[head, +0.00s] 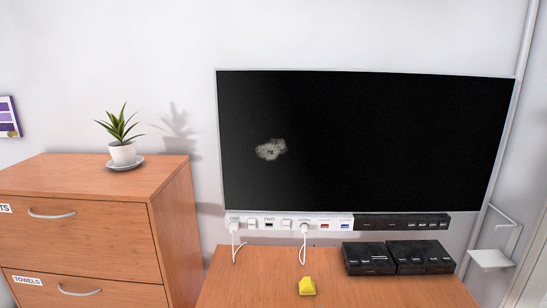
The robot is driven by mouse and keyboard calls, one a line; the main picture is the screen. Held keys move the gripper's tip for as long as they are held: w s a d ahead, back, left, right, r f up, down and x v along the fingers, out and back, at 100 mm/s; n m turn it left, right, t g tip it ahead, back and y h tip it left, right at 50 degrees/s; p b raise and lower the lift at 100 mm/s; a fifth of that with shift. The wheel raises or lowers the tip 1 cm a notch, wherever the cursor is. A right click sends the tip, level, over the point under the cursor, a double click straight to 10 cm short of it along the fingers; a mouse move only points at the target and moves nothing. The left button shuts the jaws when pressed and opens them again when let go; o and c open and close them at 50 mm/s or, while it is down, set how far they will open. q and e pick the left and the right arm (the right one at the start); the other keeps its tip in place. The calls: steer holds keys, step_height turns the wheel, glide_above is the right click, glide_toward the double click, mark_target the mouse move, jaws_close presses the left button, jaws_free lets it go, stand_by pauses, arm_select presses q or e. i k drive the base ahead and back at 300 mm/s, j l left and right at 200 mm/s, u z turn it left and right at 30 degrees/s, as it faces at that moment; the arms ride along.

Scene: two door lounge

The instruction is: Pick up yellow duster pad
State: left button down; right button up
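The yellow duster pad (307,286) is a small yellow block. It sits on the wooden table (240,285) near the bottom middle of the head view, below the TV. Nothing is touching it that I can see. Neither of my grippers is in the head view.
A large black TV (370,140) with a pale dusty smudge (271,149) hangs above the table. Below it runs a labelled socket strip (290,224) with two white cables. Black boxes (398,258) stand right of the pad. A wooden drawer cabinet (80,225) with a potted plant (122,150) stands left.

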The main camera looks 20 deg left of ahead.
mark_target(307, 285)
steer(key=i, duration=0.9)
steer(key=l+z, duration=0.05)
steer(key=l, duration=0.05)
